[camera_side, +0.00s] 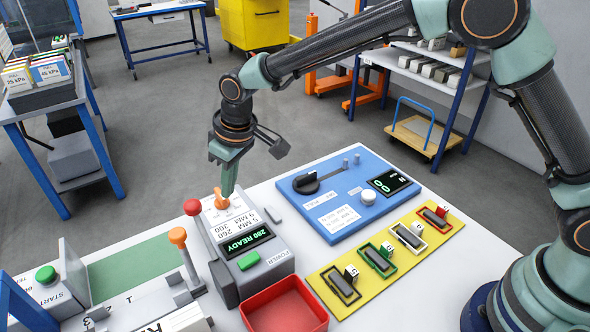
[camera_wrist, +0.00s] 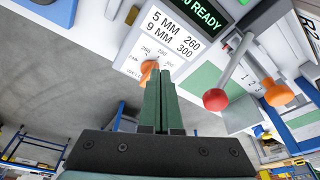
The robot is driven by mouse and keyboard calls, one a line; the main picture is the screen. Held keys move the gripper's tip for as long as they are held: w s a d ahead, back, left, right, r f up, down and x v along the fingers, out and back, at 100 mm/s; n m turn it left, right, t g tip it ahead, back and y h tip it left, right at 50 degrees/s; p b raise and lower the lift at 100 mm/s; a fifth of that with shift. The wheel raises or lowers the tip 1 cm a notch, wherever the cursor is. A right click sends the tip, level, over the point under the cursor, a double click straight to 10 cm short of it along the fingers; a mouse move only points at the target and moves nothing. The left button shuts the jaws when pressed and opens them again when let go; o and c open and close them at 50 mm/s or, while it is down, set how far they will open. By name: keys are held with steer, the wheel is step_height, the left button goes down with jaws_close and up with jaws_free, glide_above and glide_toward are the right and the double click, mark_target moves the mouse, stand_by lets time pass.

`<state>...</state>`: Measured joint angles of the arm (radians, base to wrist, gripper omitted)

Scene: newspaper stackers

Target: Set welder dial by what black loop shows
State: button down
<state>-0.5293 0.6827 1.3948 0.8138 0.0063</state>
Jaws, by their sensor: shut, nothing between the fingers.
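The grey welder (camera_side: 265,262) stands on the white table, its green-lit screen (camera_side: 243,239) reading 280 READY. Its card lists 5 MM 260 and 9 MM 300. The orange dial (camera_side: 221,199) is on its far end; the wrist view also shows it (camera_wrist: 148,69), with small numbers around it. My gripper (camera_side: 226,191) is shut and empty, pointing down with its tips at the dial; in the wrist view the tips (camera_wrist: 161,75) overlap the dial's edge. Contact is unclear. The black loop (camera_side: 337,291) lies on the yellow board around a grey bar, with a small tag I cannot read surely.
Green, white and red loops (camera_side: 436,216) lie along the same yellow board (camera_side: 371,296). A blue panel (camera_side: 345,222) with a black lever and display stands behind. A red tray (camera_side: 284,308) is in front of the welder. Red-ball and orange-topped levers (camera_side: 178,237) rise at left.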

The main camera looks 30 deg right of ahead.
mark_target(221, 198)
steer(key=shift+s+d+x, duration=0.1)
steer(key=shift+s+x, duration=0.1)
steer(key=shift+x, duration=0.65)
steer(key=shift+s+d+x, duration=0.1)
steer(key=shift+s+x, duration=0.05)
steer(key=shift+x, duration=0.7)
steer(key=shift+f, duration=0.1)
steer(key=shift+w, duration=0.35)
